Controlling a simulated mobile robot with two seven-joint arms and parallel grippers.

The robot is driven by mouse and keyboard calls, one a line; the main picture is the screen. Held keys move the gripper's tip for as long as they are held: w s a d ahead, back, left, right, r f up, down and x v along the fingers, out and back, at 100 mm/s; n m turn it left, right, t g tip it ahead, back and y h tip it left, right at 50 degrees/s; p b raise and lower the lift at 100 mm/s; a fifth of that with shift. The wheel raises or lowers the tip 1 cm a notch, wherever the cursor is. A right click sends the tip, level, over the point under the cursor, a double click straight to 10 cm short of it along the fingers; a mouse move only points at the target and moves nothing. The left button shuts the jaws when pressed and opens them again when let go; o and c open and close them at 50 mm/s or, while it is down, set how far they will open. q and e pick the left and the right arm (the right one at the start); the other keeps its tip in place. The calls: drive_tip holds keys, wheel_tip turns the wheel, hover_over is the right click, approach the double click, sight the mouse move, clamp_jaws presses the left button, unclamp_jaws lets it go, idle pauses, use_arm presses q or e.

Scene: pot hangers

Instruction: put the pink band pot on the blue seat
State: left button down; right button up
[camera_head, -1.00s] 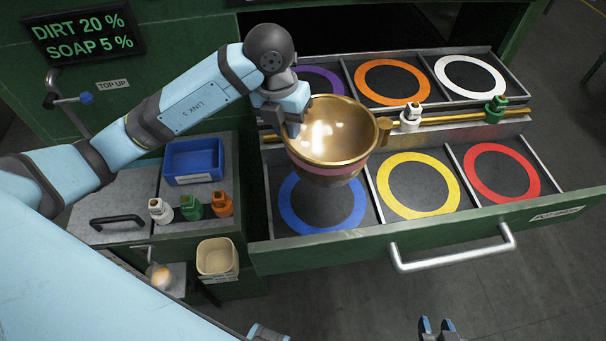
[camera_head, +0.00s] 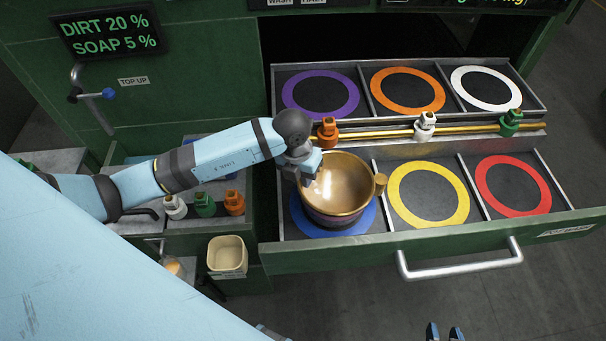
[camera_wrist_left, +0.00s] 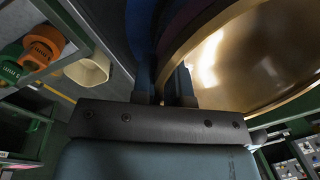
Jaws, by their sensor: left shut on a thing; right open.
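The gold pot (camera_head: 350,178) has a dark pinkish band (camera_head: 325,215) below its rim and a small side handle at right. It is upright over the blue ring seat (camera_head: 370,218) in the drawer's front left compartment. I cannot tell whether its bottom touches the seat. My left gripper (camera_head: 311,172) is shut on the pot's left wall at the rim. In the left wrist view the fingers (camera_wrist_left: 165,85) pinch the wall, with the gold inside (camera_wrist_left: 245,60) at right. My right gripper (camera_head: 444,332) is open and empty at the bottom edge, away from the drawer.
The drawer also holds yellow (camera_head: 399,207), red (camera_head: 490,200), purple (camera_head: 297,108), orange (camera_head: 382,91) and white (camera_head: 461,87) ring seats, all empty. A brass rail (camera_head: 465,128) with orange, white and green valves crosses behind the front row. A beige bin (camera_head: 227,257) stands left of the drawer.

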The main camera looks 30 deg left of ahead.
use_arm(q)
drive_tip(key=shift+f, duration=0.15)
drive_tip(key=c, duration=1.1)
unclamp_jaws()
drive_tip(key=shift+r, duration=0.25)
drive_tip(key=r, duration=0.4)
drive_tip(key=a+r+b, duration=0.1)
drive_tip(key=r, duration=0.2)
drive_tip(key=r+b, duration=0.1)
drive_tip(key=r, duration=0.3)
drive_tip(key=shift+s+a+r, duration=0.2)
drive_tip(key=shift+a+r, duration=0.1)
drive_tip(key=shift+a, duration=0.05)
